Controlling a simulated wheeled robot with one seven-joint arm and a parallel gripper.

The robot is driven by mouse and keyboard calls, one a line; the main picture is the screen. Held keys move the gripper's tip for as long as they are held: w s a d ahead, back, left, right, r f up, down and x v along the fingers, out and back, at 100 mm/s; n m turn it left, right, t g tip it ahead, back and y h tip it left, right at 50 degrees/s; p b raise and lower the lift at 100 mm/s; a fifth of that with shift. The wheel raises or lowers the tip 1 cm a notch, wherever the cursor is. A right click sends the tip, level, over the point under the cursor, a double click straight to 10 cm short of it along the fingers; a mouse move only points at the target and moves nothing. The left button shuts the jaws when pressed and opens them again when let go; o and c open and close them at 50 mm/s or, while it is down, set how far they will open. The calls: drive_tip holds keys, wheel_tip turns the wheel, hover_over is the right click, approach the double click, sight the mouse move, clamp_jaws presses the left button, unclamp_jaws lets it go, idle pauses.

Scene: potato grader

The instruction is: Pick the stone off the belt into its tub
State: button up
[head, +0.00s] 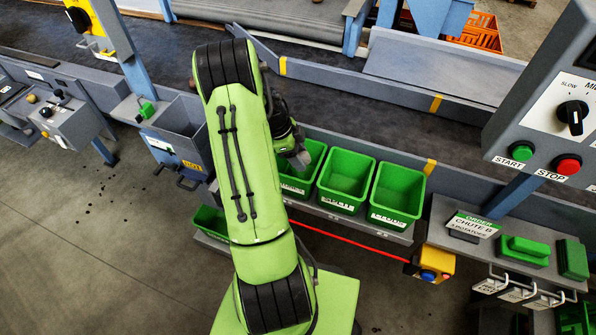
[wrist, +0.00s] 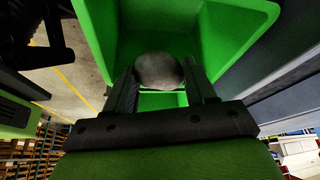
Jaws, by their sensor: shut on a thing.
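A grey rounded stone (wrist: 159,72) is between the two fingers of my gripper (wrist: 163,88) in the wrist view. My gripper is shut on it. Behind the stone in that view is the inside of a green tub (wrist: 225,30). In the head view my gripper (head: 300,160) is over the leftmost of three green tubs (head: 316,155) on the shelf beside the belt (head: 400,110). My arm hides part of that tub, and the stone is hard to make out there. The tub's label is partly covered and cannot be read.
The middle tub (head: 345,180) and right tub (head: 397,193) look empty. A control box (head: 560,110) with start and stop buttons stands at the right. A red cord (head: 350,238) runs below the shelf. A grey hopper (head: 182,130) is left of my arm.

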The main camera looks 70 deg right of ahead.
drive_tip(key=o, duration=1.2)
drive_tip(key=shift+r, duration=0.1)
drive_tip(key=p+v, duration=0.2)
drive_tip(key=v, duration=1.3)
drive_tip(key=shift+w+r, duration=0.15)
drive_tip(key=shift+r, duration=0.1)
